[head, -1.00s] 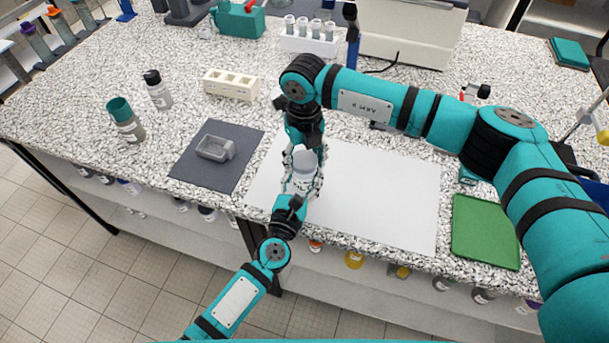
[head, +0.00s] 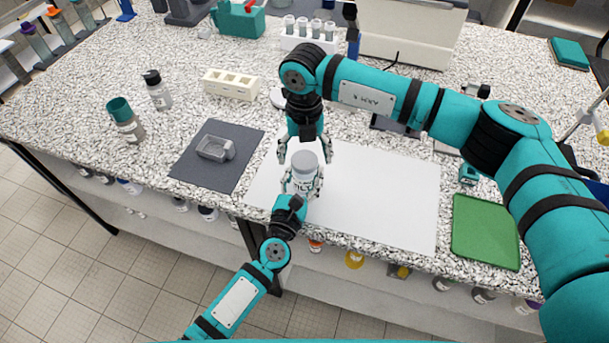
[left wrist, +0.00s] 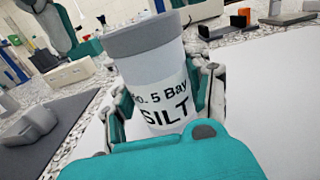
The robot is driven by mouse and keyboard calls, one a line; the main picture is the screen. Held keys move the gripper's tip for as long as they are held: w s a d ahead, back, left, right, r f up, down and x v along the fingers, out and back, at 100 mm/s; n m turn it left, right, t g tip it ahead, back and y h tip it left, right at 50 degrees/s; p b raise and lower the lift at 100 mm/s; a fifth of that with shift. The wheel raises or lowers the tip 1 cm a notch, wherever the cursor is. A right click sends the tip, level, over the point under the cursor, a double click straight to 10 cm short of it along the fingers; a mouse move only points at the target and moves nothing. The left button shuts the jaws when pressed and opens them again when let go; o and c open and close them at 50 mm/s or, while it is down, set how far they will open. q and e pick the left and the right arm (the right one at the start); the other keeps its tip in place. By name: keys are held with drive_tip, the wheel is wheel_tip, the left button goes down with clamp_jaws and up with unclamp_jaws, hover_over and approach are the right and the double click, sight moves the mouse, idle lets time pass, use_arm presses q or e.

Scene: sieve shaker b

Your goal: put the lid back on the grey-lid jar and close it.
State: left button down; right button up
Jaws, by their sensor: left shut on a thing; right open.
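The grey-lid jar (head: 303,177) stands upright on the white mat, with its grey lid (head: 304,160) sitting on its top. In the left wrist view the jar (left wrist: 164,96) has a label reading "No. 5 Bay SILT", and the lid (left wrist: 143,33) looks level on the rim. Whether it is screwed tight cannot be told. My left gripper (head: 301,187) is shut around the jar's body from the front. It also shows in the left wrist view (left wrist: 166,105). My right gripper (head: 305,150) points down, open and empty, just above and behind the lid, its fingers spread apart.
The white mat (head: 385,195) is clear to the right. A dark grey mat (head: 190,170) with a small grey dish (head: 215,148) lies left, a green tray (head: 486,232) right. A teal-lid jar (head: 126,121), black-lid bottle (head: 157,91) and cream rack (head: 230,85) stand behind left.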

wheel_tip(320, 180, up, 3)
drive_tip(key=shift+f, duration=0.15)
drive_tip(key=shift+c, duration=0.2)
drive_tip(key=n, duration=0.2)
drive_tip(key=r+n, duration=0.1)
drive_tip(key=n, duration=0.4)
drive_tip(key=r+n, duration=0.1)
drive_tip(key=n, duration=0.1)
drive_tip(key=shift+n, duration=0.4)
drive_tip(key=n, duration=0.3)
drive_tip(key=shift+r+n, duration=0.3)
drive_tip(key=shift+r, duration=0.1)
drive_tip(key=n, duration=0.3)
drive_tip(key=shift+r+n, duration=0.3)
drive_tip(key=shift+n, duration=0.1)
drive_tip(key=shift+f, duration=4)
